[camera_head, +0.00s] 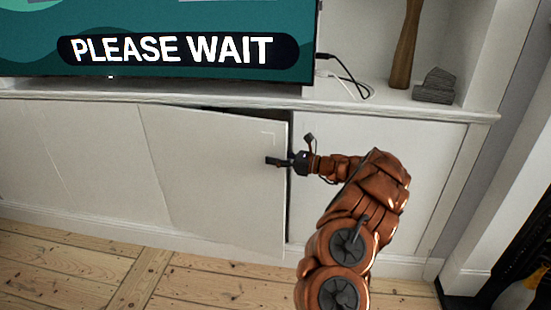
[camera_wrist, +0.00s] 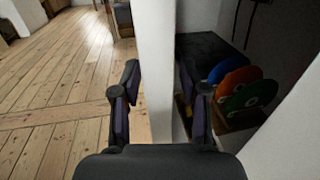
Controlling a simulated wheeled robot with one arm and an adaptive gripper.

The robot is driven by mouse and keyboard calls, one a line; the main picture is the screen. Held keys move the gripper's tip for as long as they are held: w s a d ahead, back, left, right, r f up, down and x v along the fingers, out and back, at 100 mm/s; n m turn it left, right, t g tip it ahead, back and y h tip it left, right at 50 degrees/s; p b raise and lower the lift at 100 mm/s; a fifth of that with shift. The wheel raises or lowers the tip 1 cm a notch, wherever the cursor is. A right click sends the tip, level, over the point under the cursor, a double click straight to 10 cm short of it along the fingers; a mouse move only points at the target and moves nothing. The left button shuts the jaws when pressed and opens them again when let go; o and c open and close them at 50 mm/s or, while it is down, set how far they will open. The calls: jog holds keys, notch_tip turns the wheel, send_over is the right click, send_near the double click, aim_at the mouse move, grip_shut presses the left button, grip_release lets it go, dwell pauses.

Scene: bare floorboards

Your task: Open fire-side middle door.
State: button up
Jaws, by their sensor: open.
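The middle door (camera_head: 210,175) of the white low cabinet stands ajar, its right edge swung outward, with a dark gap along its top. My gripper (camera_head: 290,150) is at this door's right edge, in the upper half. In the wrist view the door (camera_wrist: 156,60) appears edge-on, a pale upright panel between the two fingers of my gripper (camera_wrist: 158,88). The fingers are spread, one on the outer side and one on the inner side. Gaps show beside the panel, though contact lower down is hidden.
A screen (camera_head: 180,45) reading "PLEASE WAIT" stands on the cabinet top. The right-hand door (camera_head: 385,145) looks closed. Blue, orange and green round-ended things (camera_wrist: 245,90) sit inside the cabinet. The wooden floor (camera_head: 75,262) in front is clear. A dark recess (camera_head: 515,245) lies far right.

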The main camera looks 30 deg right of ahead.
grip_shut()
dwell(0.6)
